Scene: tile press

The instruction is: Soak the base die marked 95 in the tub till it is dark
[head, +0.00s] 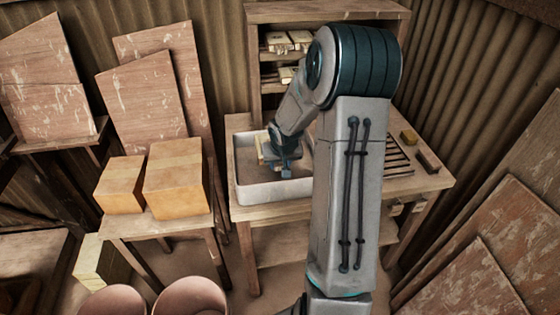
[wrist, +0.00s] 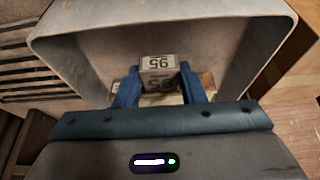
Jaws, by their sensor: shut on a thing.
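My gripper (wrist: 160,78) is shut on a pale block, the base die marked 95 (wrist: 158,64), with one blue finger on each side of it. The number reads upside down in the wrist view and shows on two of its faces. The die looks light grey-beige, not dark. The pale grey tub (wrist: 75,55) surrounds the die in the wrist view. In the head view my gripper (head: 286,166) reaches down inside the tub (head: 275,192). I cannot tell whether the die touches water. Its lower part is hidden.
The tub stands on the left of a wooden table (head: 432,183). A slatted rack (head: 398,163) and small blocks (head: 410,137) lie on the right. Behind is a shelf (head: 325,14) with pale pieces. Two clay blocks (head: 178,185) sit on a stand at left.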

